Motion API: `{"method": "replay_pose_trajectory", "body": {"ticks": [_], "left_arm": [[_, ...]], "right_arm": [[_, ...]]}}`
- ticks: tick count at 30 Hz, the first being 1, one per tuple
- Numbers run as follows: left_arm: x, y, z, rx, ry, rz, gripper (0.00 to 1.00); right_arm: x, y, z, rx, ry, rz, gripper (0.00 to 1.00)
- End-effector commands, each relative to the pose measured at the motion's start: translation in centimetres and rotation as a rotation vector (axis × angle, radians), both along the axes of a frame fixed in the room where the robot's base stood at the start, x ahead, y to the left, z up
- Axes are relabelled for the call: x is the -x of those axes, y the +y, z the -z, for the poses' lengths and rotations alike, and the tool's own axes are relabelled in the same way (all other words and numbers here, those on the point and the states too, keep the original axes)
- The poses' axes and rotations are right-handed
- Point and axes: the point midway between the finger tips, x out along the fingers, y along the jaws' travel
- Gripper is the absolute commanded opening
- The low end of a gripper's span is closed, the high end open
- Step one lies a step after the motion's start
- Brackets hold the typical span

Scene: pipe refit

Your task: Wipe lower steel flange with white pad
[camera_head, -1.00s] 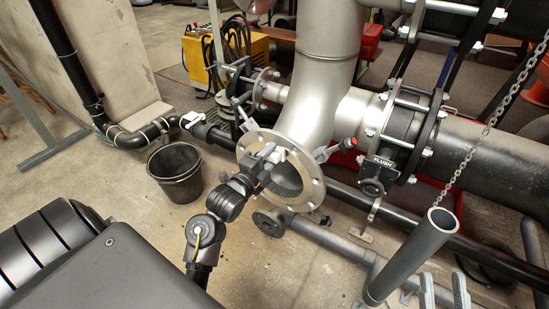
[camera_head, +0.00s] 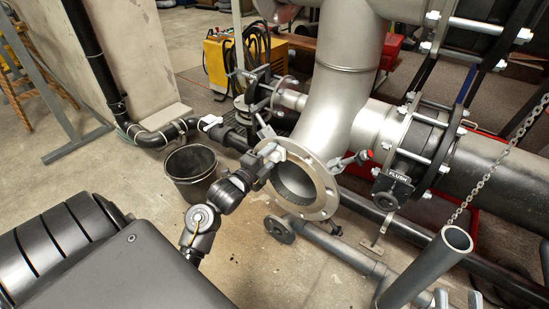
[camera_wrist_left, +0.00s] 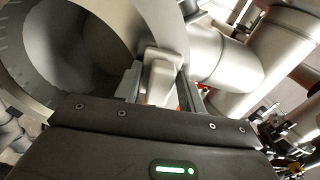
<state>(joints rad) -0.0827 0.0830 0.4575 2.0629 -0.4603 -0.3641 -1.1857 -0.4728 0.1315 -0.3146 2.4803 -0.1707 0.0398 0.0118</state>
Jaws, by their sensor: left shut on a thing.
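The steel flange (camera_head: 326,200) is a bolt-holed ring around the open lower end of the bent steel pipe. My left gripper (camera_head: 266,160) is at the flange's upper left rim. It is shut on the white pad (camera_head: 276,153), which lies at or against the ring there; I cannot tell whether it touches. In the left wrist view the pad (camera_wrist_left: 160,76) sits between the two fingers of the gripper (camera_wrist_left: 160,95), with the flange (camera_wrist_left: 165,25) and its dark bore right behind it. My right gripper is not in view.
A black bucket (camera_head: 191,175) stands on the floor to the left. A grey open tube (camera_head: 425,268) and a hanging chain (camera_head: 490,180) are at the right.

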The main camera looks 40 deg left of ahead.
Motion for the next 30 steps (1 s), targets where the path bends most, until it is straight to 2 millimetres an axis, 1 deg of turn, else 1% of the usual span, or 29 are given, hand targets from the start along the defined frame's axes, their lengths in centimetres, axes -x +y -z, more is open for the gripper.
{"method": "replay_pose_trajectory", "body": {"ticks": [7,10,24,30], "left_arm": [[0.0,0.1,0.0,0.0,0.0,-0.001,0.19],[0.3,0.1,0.0,0.0,0.001,-0.002,0.19],[5.1,0.0,0.0,-0.001,0.003,-0.001,0.19],[6.0,-0.1,0.0,0.0,0.0,0.0,0.19]], "right_arm": [[0.0,0.0,0.0,0.0,0.0,0.0,0.36],[0.0,0.0,-0.1,0.0,0.0,0.0,0.36],[0.0,0.0,-1.5,0.0,0.0,0.0,0.36],[0.0,0.0,-1.7,0.0,0.0,0.0,0.36]]}}
